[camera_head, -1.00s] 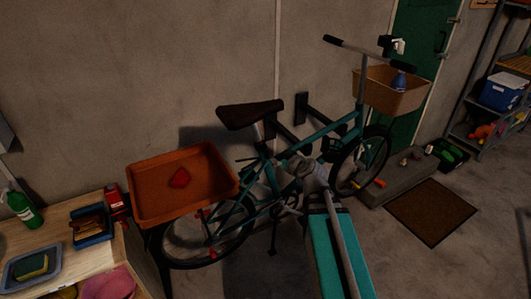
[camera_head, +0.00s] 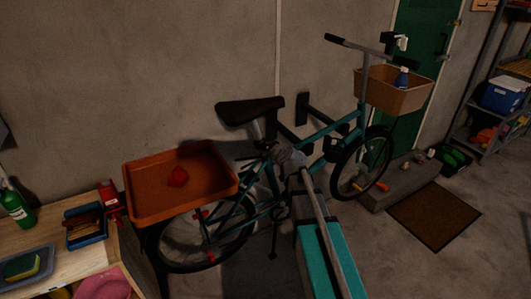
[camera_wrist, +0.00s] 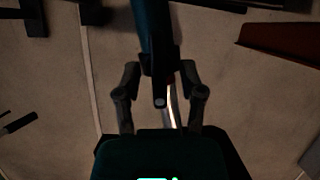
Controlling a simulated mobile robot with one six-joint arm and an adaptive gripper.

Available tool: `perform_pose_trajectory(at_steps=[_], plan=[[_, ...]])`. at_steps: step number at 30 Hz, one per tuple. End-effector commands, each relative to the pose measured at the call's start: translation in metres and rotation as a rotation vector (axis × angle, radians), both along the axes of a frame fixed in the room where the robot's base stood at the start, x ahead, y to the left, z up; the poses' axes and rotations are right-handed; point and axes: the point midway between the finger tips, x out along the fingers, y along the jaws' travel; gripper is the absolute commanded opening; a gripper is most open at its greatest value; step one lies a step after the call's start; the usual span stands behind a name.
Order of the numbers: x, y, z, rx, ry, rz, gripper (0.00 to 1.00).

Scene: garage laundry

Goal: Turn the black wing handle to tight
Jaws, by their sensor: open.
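The teal bicycle (camera_head: 331,130) stands along the wall. In the wrist view, a black collar (camera_wrist: 157,63) sits where its teal tube (camera_wrist: 150,25) meets the silver seat post (camera_wrist: 173,110). A small dark piece, apparently the black wing handle (camera_wrist: 160,101), projects there; its exact angle is too dim to read. My gripper (camera_wrist: 160,72) is open, one finger on each side of the collar and handle, with gaps visible on both sides. In the head view, my gripper (camera_head: 277,153) is just below the saddle (camera_head: 250,111) and hides much of the clamp area.
A black wall bracket (camera_head: 302,108) is behind the frame. A workbench (camera_head: 75,262) is at the lower left. Open floor lies at the right.

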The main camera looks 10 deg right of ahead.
Motion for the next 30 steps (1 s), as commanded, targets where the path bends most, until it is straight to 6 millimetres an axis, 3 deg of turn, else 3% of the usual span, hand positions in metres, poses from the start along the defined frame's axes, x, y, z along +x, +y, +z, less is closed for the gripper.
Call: perform_pose_trajectory(at_steps=[11,20,22,30], plan=[[0.0030,0.0003,-0.0011,0.001,0.000,-0.001,0.51],[0.0029,0.0001,-0.0012,0.001,0.000,-0.001,0.00],[0.0027,0.0073,-0.0012,0.002,0.001,0.001,0.00],[0.0023,-0.0004,-0.0017,0.006,0.004,0.000,0.00]])
